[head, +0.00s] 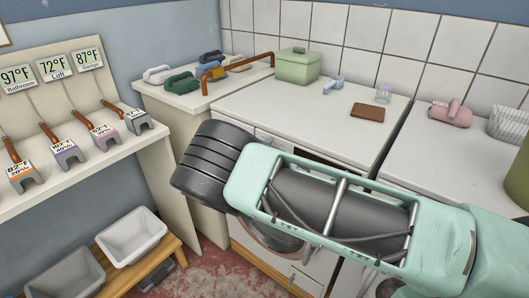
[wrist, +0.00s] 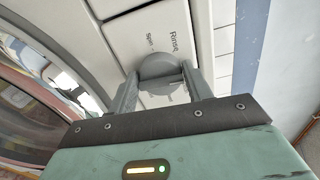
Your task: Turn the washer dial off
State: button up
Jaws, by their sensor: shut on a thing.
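The washer (head: 305,112) is a white machine along the back wall, with its round door partly hidden behind my arm in the head view. Its dial (wrist: 158,66) is a grey round knob on the white panel in the wrist view. The words "Rinse" and "Spin" are printed beside it; any off mark is not visible. My gripper (wrist: 160,74) is shut on the dial, with one finger on each side of it. In the head view my arm hides both the dial and the gripper's fingers.

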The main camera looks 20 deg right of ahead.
jog(key=shift+a+n, duration=0.1)
jog(key=shift+n, duration=0.3)
jog(key=o, duration=1)
jog(key=shift+c, duration=0.2)
jog(key=b+v, duration=0.3)
jog(key=v, duration=1.4)
jog(key=shift+s+a, duration=0.1)
